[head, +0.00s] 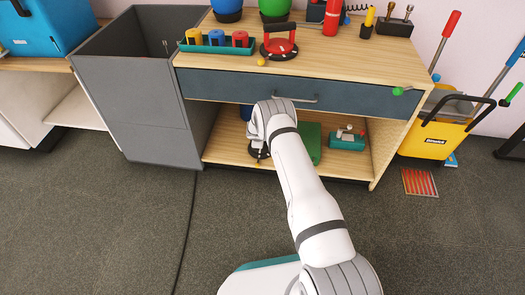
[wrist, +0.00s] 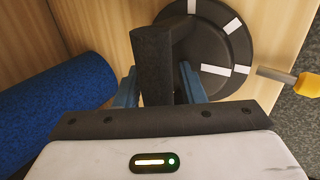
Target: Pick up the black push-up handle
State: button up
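The black push-up handle (wrist: 153,55) shows in the wrist view, a thick black grip above a round black base (wrist: 238,45) with white marks. My gripper (wrist: 157,68) has its two blue fingers on either side of the grip. A dark gap shows between the grip and the right finger, so the fingers look open around it. In the head view my gripper reaches into the lower shelf, and the arm hides most of the handle. Part of its black base (head: 258,153) shows below my wrist.
A green item (head: 312,142) and a teal holder (head: 347,141) share the lower shelf (head: 230,150). The drawer (head: 350,97) is above my wrist. A red push-up handle (head: 280,40) stands on top.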

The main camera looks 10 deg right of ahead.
jog(key=shift+c, duration=0.2)
jog(key=shift+f, duration=0.2)
grip_shut()
jog(key=shift+s+f, duration=0.1)
dwell(0.9)
